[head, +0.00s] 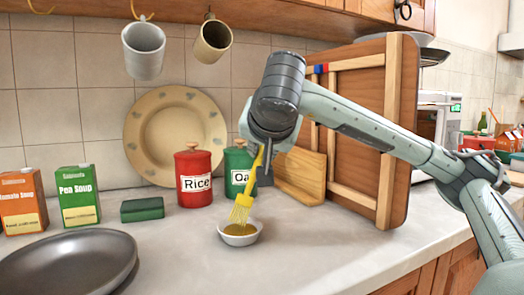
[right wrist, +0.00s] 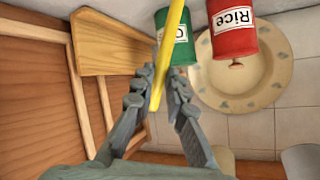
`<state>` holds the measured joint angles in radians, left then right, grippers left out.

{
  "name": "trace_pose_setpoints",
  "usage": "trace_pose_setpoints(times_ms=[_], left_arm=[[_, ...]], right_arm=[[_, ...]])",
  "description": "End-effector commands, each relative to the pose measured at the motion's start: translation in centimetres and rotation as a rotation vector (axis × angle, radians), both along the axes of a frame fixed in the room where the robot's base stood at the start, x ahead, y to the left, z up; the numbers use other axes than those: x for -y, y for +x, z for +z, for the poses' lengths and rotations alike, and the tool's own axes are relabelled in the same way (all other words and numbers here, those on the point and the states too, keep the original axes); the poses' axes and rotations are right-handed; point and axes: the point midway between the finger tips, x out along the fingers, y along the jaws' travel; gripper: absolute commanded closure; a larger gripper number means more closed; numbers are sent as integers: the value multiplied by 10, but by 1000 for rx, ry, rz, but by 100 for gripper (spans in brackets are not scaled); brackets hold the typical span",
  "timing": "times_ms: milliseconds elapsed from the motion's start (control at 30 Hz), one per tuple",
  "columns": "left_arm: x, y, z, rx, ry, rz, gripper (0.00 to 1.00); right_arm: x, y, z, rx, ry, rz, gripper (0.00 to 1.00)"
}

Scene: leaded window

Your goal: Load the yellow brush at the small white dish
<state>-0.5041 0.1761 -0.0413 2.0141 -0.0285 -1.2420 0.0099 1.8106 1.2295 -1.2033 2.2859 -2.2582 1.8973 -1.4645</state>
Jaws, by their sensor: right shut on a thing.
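The yellow brush (head: 243,203) is held by my right gripper (head: 262,172), with its bristles down and its handle leaning up to the right. In the right wrist view the fingers (right wrist: 162,80) are closed around the yellow handle (right wrist: 173,42). The small white dish (head: 240,239) stands on the counter directly below the bristles and holds a brownish-yellow liquid. The bristle tips are at the dish's far rim in the head view; I cannot tell whether they touch the liquid. The brush head and the dish do not show in the right wrist view. My left gripper is out of view.
A red Rice canister (head: 194,180) and a green canister (head: 238,165) stand behind the dish. A wooden board (head: 302,172) and a framed panel (head: 357,140) lean at the right. A green sponge (head: 142,209) and dark pan (head: 70,262) are left. The counter in front is clear.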

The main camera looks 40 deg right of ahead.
Motion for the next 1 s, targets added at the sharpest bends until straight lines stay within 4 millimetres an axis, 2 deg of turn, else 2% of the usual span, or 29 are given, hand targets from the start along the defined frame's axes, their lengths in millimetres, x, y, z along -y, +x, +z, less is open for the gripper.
trace_pose_setpoints(times_ms=[1000], left_arm=[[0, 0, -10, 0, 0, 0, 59]], right_arm=[[0, 0, -10, 0, 0, 0, 100]])
